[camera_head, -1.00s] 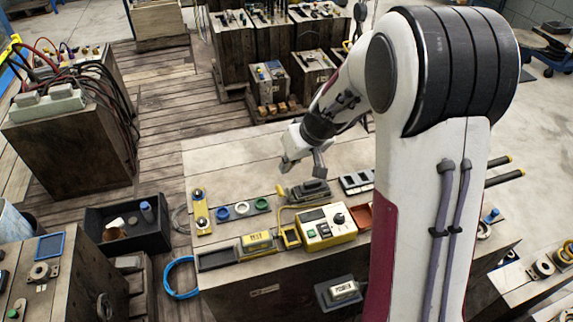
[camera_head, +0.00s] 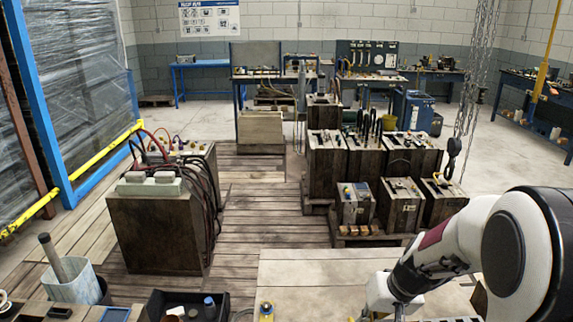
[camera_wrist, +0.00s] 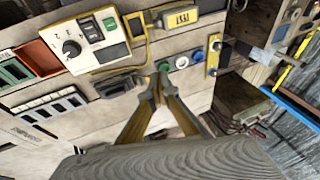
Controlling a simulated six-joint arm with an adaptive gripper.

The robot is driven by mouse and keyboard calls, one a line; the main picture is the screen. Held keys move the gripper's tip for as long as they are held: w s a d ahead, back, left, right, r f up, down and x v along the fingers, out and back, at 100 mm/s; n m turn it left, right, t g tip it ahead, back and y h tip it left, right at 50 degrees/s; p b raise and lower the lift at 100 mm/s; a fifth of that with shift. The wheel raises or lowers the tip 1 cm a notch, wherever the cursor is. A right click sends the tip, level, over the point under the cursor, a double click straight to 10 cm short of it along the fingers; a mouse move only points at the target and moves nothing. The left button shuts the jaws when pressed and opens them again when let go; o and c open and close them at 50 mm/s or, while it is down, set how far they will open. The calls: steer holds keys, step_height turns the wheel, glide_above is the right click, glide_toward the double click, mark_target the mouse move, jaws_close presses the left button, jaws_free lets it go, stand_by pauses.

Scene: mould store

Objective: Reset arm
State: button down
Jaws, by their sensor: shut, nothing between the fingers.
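My gripper (camera_wrist: 158,84) shows in the wrist view, its two fingers converging with the tips together and nothing between them. It is above the wooden bench (camera_wrist: 130,72). Beyond the fingertips, a cream and yellow tester (camera_wrist: 100,58) with a dial and a green button lies on the bench. In the head view my arm comes in from the lower right, and its wrist end is low in the picture, over the bench (camera_head: 330,270). The fingers are not clear there.
In the head view, wooden blocks (camera_head: 327,165) stand behind the bench and a chain hook (camera_head: 453,150) hangs at right.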

steer(key=s+r+t+h, duration=0.1)
steer(key=s+r, duration=0.7)
steer(key=s, duration=0.4)
steer(key=s+r+t+h, duration=0.1)
steer(key=s+r+h, duration=0.1)
steer(key=s+r, duration=0.7)
steer(key=s, duration=0.4)
steer(key=shift+a+r+t, duration=0.25)
steer(key=shift+a+t, duration=0.15)
steer(key=shift+s, duration=0.1)
stand_by(0.7)
